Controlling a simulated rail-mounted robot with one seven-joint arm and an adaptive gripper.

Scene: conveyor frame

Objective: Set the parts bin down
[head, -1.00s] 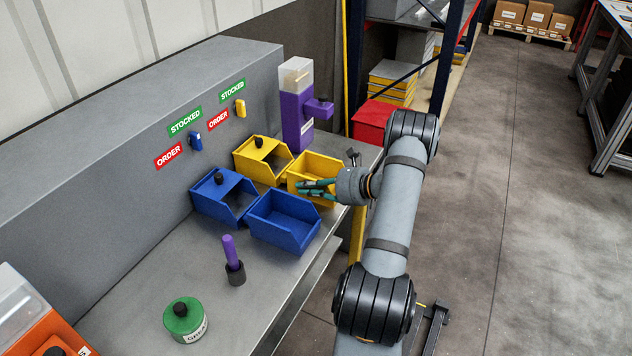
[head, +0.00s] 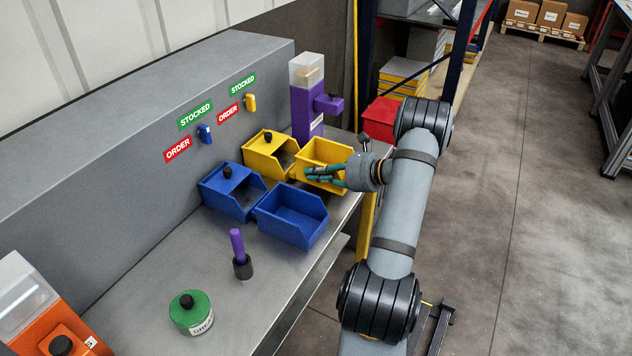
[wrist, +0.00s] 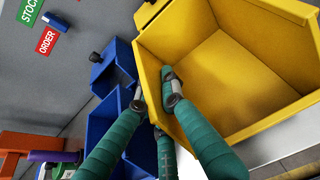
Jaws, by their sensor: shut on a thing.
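The open, empty yellow parts bin (head: 326,152) is at the far right of the bench, by the purple dispenser. My gripper (head: 313,175) is shut on its near wall, coming in from the right. In the wrist view, the yellow bin (wrist: 225,75) fills the upper right, tilted in the picture. The green-wrapped fingers of my gripper (wrist: 152,98) pinch its rim, with one finger inside the wall. The bin's underside is hidden, so I cannot tell whether it touches the bench.
A yellow bin with a black knob (head: 266,146) stands close on the left. An open blue bin (head: 291,214) and a blue bin with a black knob (head: 231,191) stand nearer. The purple dispenser (head: 308,115) is behind. The bench (head: 195,262) has free room in front.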

